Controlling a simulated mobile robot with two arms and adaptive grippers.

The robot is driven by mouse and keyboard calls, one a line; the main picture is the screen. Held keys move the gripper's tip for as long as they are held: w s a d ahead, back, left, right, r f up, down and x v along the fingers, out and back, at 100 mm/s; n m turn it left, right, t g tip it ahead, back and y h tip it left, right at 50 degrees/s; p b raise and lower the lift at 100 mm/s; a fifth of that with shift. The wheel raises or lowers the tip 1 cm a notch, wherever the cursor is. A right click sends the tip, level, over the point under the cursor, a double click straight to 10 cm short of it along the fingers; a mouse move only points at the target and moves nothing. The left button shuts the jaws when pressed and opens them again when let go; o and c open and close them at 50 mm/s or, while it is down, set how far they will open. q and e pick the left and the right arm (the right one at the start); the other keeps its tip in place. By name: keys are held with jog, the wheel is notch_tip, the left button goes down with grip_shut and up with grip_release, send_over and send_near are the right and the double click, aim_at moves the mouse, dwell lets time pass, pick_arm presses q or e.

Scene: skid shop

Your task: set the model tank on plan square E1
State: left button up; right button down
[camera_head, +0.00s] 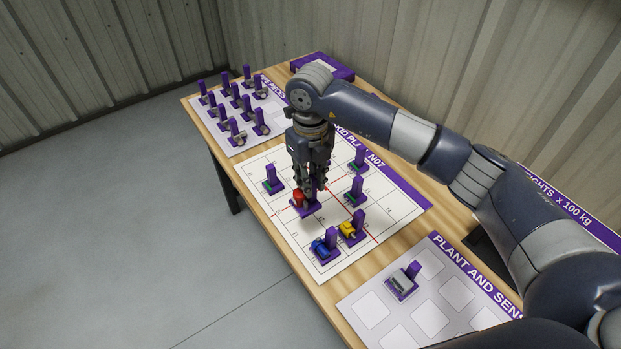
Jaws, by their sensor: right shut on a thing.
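My right gripper (312,186) points down over the skid plan sheet (281,228) and is shut on the upright purple tab of a red model piece (299,197). This piece has a rounded red body on a purple base and seems to be the model tank. Its base is at or very near the sheet, close to a red line; I cannot tell whether it touches. The gripper hides part of the piece. The square labels are too small to read surely, so I cannot tell which one is E1. My left gripper is not in view.
Several tabbed pieces fill the far-left sheet (216,124). A grey piece (401,282) stands on the plant sheet (361,298). A purple box (338,69) is at the back.

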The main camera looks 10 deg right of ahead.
aim_at(311, 204)
dwell(0.4)
jog(key=shift+f+b, duration=2.25)
jog(key=shift+f, duration=0.5)
jog(key=shift+f+b, duration=1.55)
jog(key=shift+f, duration=0.25)
jog(key=shift+f+b, duration=0.7)
jog(key=shift+b, duration=0.05)
jog(key=c, duration=1.4)
grip_release()
jog(key=shift+r, duration=0.25)
jog(key=shift+r+p, duration=0.3)
jog(key=shift+r, duration=0.1)
